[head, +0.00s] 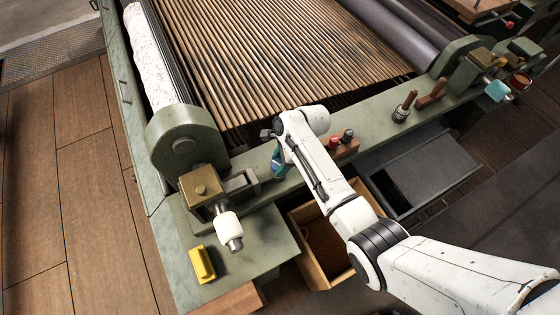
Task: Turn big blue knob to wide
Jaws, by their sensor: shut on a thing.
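My gripper (272,147) is at the end of my white arm, over the green front rail just right of the left housing. It points down and is shut on a dark teal-blue piece (277,164). My wrist covers part of that piece and most of the fingers, so its full shape and any markings are hidden. A light blue knob-like piece (498,91) sits on the far right end of the rail, well away from my gripper. I cannot read any "wide" mark.
A white-handled brass block (202,190) stands left of my gripper. A yellow piece (202,264) lies on the green plate. An open wooden drawer (303,238) and a grey tray (425,170) lie near my arm.

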